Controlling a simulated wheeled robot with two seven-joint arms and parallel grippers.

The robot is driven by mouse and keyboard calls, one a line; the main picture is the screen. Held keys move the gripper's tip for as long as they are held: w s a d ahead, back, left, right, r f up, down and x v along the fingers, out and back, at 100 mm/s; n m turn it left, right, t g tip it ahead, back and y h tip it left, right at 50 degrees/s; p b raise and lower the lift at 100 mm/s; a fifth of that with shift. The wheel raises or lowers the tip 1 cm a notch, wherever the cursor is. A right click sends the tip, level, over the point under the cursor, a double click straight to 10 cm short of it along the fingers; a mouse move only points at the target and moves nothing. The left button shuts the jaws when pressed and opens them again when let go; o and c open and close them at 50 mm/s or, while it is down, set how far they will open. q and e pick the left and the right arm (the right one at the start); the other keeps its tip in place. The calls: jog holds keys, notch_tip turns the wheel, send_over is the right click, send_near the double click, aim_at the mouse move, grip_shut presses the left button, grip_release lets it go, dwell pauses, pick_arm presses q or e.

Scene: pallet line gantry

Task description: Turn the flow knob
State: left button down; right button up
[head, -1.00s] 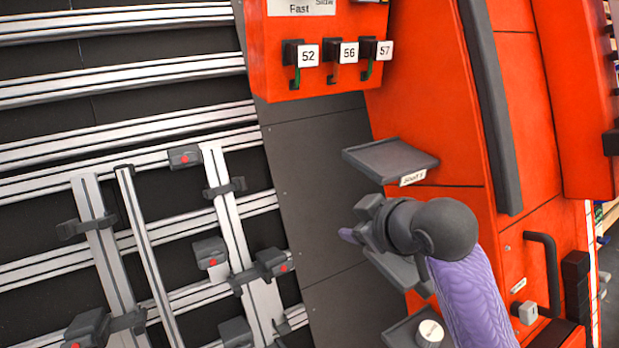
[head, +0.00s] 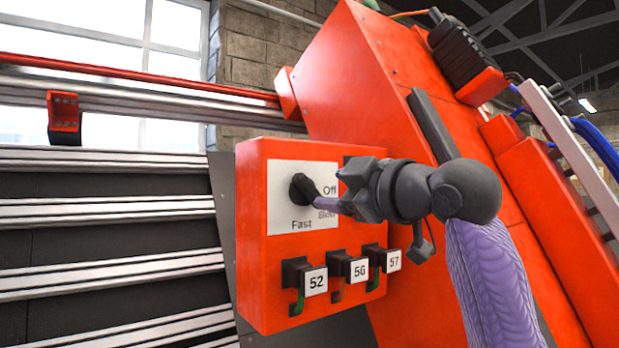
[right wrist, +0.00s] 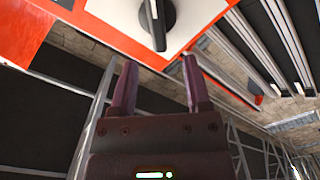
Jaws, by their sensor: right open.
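The flow knob (head: 303,188) is black and sits on a white plate (head: 285,170) marked Off, Slow and Fast, on the orange control box. My right gripper (head: 322,204) is just right of the knob, its purple fingers reaching toward it and partly covering the Slow mark. In the right wrist view the gripper (right wrist: 158,62) is open and empty, and the knob (right wrist: 157,22) lies ahead, lined up with the gap between the fingertips. I cannot tell whether a finger touches it. My left gripper is not in view.
Below the plate, numbered tags 52 (head: 315,281), 56 (head: 357,269) and 57 (head: 393,260) hang on the box (head: 262,298). The large orange housing (head: 350,75) stands behind my right arm. Silver rails (head: 100,210) run at the left.

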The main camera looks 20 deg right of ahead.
aim_at(313, 191)
jog(key=x, duration=0.2)
jog(key=p+x, duration=0.1)
jog(key=x, duration=0.1)
jog(key=p+x, duration=0.1)
jog(key=x, duration=0.1)
jog(key=shift+w+d+f, duration=0.1)
jog(key=shift+d, duration=0.35)
jog(key=shift+a, duration=0.15)
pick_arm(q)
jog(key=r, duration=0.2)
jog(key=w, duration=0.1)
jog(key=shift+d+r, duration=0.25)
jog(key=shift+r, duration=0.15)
pick_arm(e)
jog(key=shift+f, duration=0.1)
jog(key=c, duration=0.3)
grip_shut()
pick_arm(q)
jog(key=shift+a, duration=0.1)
